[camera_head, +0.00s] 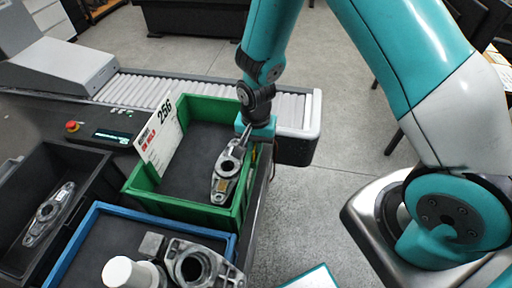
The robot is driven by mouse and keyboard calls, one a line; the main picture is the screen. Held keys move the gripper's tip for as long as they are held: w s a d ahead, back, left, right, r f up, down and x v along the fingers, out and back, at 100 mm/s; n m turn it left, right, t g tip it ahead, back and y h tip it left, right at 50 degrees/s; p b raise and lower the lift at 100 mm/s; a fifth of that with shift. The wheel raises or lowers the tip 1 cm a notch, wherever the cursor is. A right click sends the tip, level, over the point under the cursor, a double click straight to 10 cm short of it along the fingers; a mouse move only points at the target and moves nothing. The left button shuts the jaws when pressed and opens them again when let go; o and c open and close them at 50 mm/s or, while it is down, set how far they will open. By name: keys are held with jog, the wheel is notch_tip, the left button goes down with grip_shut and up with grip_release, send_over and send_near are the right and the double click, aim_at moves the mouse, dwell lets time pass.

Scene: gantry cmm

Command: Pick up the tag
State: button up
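A white card tag (161,134) with "256" and red "ON HOLD" lettering stands tilted at the left side of the green bin (145,205). A grey metal part (229,165) lies in the bin's right side, with a small brown patch on its lower end. My gripper (246,136) is at the bin's back right corner, by the upper end of the metal part and well to the right of the white card. Its fingers are small and partly hidden, so I cannot tell their opening or whether they touch the part.
A blue-rimmed bin (82,232) with metal parts and a white cylinder stands in front. A black bin (88,170) with another metal part is at left. A roller conveyor (140,91) runs behind. Open floor (335,120) lies to the right.

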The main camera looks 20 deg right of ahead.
grip_shut()
jog(key=shift+r, duration=0.1)
jog(key=shift+r, duration=0.45)
notch_tip(320, 180, up, 24)
jog(key=p, duration=0.1)
jog(key=shift+f, duration=0.25)
